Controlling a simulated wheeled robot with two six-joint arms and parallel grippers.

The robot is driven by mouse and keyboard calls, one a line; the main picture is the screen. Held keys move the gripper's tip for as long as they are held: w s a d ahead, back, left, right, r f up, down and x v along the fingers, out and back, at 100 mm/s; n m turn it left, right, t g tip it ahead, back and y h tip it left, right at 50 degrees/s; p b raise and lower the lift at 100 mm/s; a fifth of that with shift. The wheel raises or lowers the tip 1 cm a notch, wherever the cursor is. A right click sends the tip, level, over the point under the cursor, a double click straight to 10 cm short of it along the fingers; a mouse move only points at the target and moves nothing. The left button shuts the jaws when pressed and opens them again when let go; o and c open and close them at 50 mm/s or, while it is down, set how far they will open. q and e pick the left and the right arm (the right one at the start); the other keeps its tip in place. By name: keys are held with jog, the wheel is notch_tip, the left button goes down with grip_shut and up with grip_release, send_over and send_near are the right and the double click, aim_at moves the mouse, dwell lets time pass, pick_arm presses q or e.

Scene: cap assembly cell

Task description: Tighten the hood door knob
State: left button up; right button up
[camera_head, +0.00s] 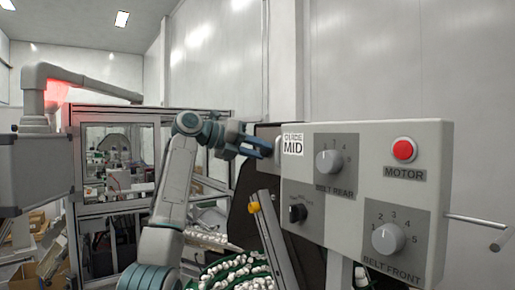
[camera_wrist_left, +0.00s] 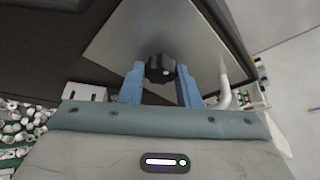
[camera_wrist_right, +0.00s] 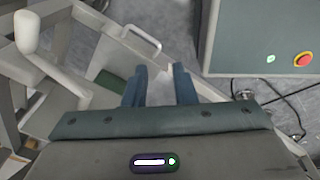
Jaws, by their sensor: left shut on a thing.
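The hood door knob (camera_wrist_left: 160,68) is a black, lobed knob on a grey metal plate (camera_wrist_left: 125,38), seen in the left wrist view. My left gripper (camera_wrist_left: 160,80) is shut on it, with one blue finger on each side.
A grey control box (camera_head: 350,255) with dials and a red motor button (camera_head: 403,149) stands close right of my left gripper. White caps on a green belt (camera_head: 235,270) lie below. My right wrist view shows a white frame (camera_wrist_right: 120,50) and a grey cabinet (camera_wrist_right: 265,25).

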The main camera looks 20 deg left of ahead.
pick_arm(q)
jog(key=shift+m+y, duration=0.3)
jog(key=shift+m, duration=0.1)
dwell(0.3)
jog(key=o, duration=1)
